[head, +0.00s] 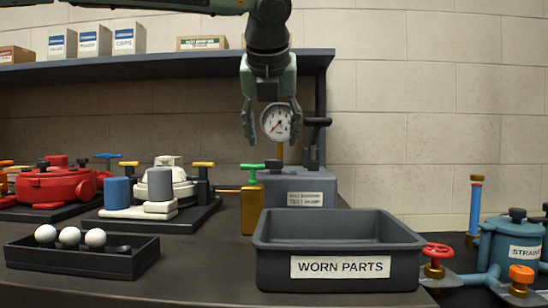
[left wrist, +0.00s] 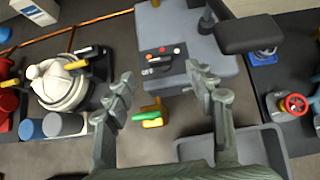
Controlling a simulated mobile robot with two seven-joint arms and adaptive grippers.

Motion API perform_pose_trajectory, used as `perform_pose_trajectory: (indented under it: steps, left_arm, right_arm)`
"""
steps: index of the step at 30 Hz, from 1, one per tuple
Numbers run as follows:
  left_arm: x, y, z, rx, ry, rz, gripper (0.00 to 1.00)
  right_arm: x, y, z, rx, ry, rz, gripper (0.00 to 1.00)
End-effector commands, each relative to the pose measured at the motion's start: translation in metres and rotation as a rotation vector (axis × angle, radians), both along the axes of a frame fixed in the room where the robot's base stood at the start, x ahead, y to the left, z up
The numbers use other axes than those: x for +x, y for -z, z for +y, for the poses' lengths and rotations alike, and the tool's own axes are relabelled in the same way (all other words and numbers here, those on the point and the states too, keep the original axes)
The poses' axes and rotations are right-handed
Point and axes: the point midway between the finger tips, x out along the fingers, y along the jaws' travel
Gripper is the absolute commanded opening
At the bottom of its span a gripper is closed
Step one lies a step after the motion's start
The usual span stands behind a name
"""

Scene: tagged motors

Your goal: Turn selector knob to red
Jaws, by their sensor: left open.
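The selector knob (left wrist: 157,64) is a small dark knob on the top of the grey-blue press box (left wrist: 185,80) in the left wrist view. Small coloured dots, including a red one (left wrist: 162,49), lie beside it. Which dot the knob points to is too small to tell. The box (head: 325,185) also shows in the head view, where I cannot make out the knob clearly. My left gripper (head: 272,134) is open and empty, pointing down above the box area. In the wrist view its fingers (left wrist: 158,84) are spread on either side of the knob, apart from it. My right gripper is not in view.
A gauge (head: 276,121) on a post shows between the fingers. A green-handled valve (head: 252,200) stands close to the box. The worn parts bin (head: 340,268) is in front. A red pump (head: 55,185) and a white pump (head: 170,190) stand left. A shelf (head: 170,68) runs behind.

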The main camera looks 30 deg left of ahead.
Motion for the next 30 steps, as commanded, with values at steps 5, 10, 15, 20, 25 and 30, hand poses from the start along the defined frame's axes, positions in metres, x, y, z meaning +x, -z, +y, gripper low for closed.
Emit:
perform_pose_trajectory:
  steps: [5, 10, 15, 20, 25, 30]
  left_arm:
    - [0.018, 0.023, 0.012, 0.0, -0.001, 0.003, 0.55]
    - [0.033, 0.039, 0.02, -0.002, 0.0, 0.001, 0.55]
    - [0.039, 0.046, 0.024, -0.002, 0.001, 0.0, 0.55]
    - [0.04, 0.047, 0.025, -0.002, 0.001, -0.001, 0.55]
    - [0.04, 0.047, 0.025, -0.002, 0.001, -0.001, 0.47]
    - [0.04, 0.047, 0.025, -0.002, 0.001, -0.001, 0.25]
  right_arm:
    - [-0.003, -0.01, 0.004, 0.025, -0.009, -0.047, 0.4]
    - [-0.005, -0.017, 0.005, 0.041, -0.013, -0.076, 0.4]
    - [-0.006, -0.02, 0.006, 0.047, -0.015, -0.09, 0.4]
    - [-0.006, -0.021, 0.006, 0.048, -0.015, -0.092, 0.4]
    - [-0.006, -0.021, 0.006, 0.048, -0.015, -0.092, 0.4]
    - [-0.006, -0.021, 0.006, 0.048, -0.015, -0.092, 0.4]
